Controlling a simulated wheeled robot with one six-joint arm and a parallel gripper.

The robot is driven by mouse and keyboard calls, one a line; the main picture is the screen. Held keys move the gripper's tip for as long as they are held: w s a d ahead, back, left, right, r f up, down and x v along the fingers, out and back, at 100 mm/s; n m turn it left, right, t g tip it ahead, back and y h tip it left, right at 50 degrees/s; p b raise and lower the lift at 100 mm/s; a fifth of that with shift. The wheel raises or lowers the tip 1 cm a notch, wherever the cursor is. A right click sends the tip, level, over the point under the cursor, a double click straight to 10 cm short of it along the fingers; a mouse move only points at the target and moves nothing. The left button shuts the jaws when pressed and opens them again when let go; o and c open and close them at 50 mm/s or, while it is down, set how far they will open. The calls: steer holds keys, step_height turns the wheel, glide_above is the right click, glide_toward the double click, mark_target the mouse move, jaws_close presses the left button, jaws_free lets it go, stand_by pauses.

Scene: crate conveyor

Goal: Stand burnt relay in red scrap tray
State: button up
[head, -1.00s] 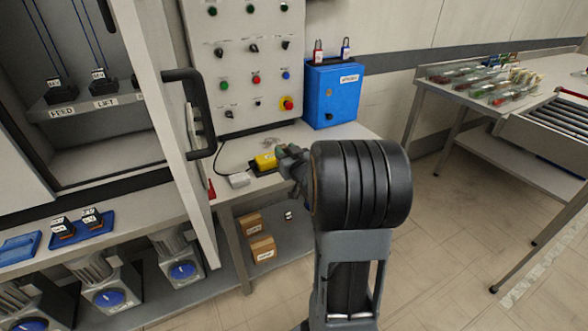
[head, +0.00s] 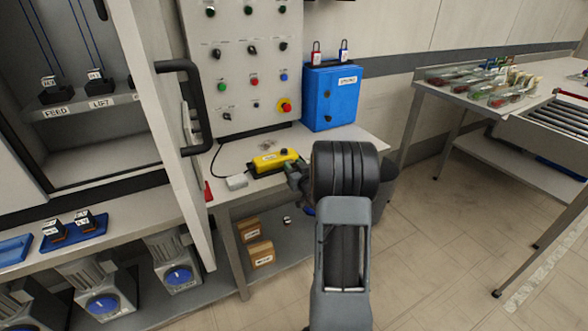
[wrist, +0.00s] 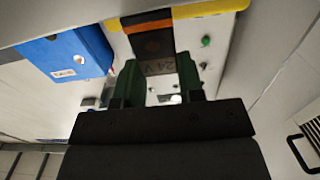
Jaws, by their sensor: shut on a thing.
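My gripper (wrist: 157,85) is shut on a dark block marked 24V (wrist: 156,66), with an orange-brown part, which looks like the relay. The green fingers stand on either side of it. In the head view my gripper (head: 296,178) is at the front of the bench, just right of and below the yellow control box; my wrist hides most of it and the relay there. A sliver of red (head: 208,192) shows at the bench's left end beside the cabinet door; I cannot tell whether it is the red scrap tray. No other red tray is clear.
The open cabinet door (head: 160,120) with its black handle stands left of the bench (head: 335,141). A yellow control box (head: 274,162), a white block (head: 236,182) and a blue lockbox (head: 331,97) are on the bench. A blue tray (head: 98,231) holds two relays at left.

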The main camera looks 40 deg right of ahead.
steer(key=shift+f, duration=0.15)
steer(key=shift+f, duration=0.1)
steer(key=o, duration=0.9)
steer(key=shift+o, duration=0.2)
